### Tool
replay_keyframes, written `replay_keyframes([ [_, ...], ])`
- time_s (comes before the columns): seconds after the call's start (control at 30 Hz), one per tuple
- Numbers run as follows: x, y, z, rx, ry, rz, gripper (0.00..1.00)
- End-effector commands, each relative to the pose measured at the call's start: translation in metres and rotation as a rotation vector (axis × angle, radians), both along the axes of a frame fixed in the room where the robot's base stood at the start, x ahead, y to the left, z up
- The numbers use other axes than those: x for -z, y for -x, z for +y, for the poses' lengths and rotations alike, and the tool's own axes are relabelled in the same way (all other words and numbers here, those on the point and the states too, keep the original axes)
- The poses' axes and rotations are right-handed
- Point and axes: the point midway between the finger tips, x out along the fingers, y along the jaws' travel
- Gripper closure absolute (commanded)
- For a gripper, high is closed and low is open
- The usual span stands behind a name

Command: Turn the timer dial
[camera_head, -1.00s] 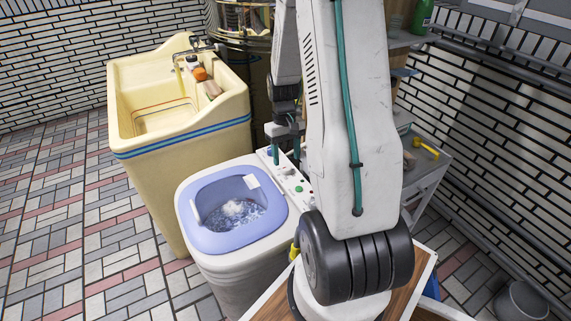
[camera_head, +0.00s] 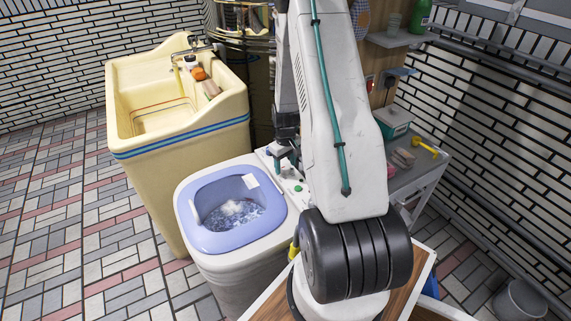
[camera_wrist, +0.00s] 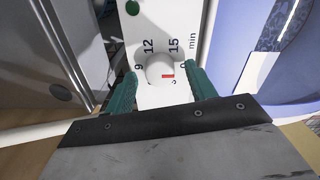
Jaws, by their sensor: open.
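The timer dial (camera_wrist: 158,66) is a white round knob with a red mark at its lower right, towards the viewer. Black numbers 9, 12, 15 and 0 and "min" are printed around it on the white control panel (camera_wrist: 160,18). My gripper (camera_wrist: 160,74) is open, one teal finger on each side of the dial. I cannot tell whether either finger touches it. In the head view my gripper (camera_head: 284,164) is low over the panel behind the tub of the washing machine (camera_head: 184,220), and the dial is hidden there.
A green button (camera_wrist: 132,7) is on the panel beyond the dial. The blue-rimmed tub holds water and suds. A cream sink (camera_head: 180,150) stands to the left. A grey side table (camera_head: 415,178) with a yellow item (camera_head: 426,146) stands to the right.

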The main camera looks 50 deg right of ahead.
Motion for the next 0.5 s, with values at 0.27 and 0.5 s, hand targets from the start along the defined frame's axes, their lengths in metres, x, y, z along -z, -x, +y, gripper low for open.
replay_keyframes([
  [0.27, 0.0013, 0.0, 0.0, 0.0, 0.0, 0.0, 0.5],
  [0.5, 0.0011, 0.0, 0.0, 0.001, 0.0, 0.0, 0.89],
])
